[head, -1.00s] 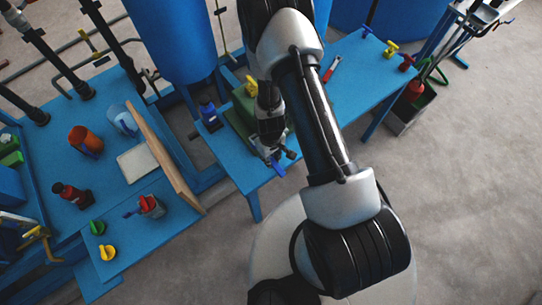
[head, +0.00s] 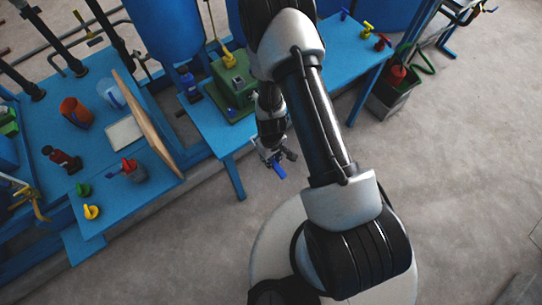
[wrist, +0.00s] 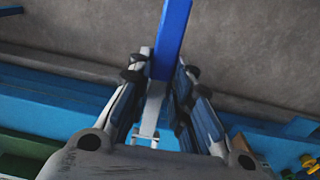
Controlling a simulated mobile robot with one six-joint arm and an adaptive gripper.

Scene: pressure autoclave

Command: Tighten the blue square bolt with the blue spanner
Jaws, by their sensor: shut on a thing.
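My gripper (head: 270,156) is shut on the blue spanner (head: 278,171) and holds it off the bench, over the floor just in front of the blue bench's edge. In the wrist view the blue bar of the spanner (wrist: 173,38) sticks out beyond the fingertips (wrist: 160,84), and a pale metal piece shows between the fingers. A green block (head: 234,92) stands on the bench behind my gripper, partly hidden by my arm. A small bluish piece shows on its top, but it is too small to tell whether it is the blue square bolt.
The blue bench (head: 207,122) runs behind my arm. A dark blue bottle (head: 190,88) stands left of the green block.

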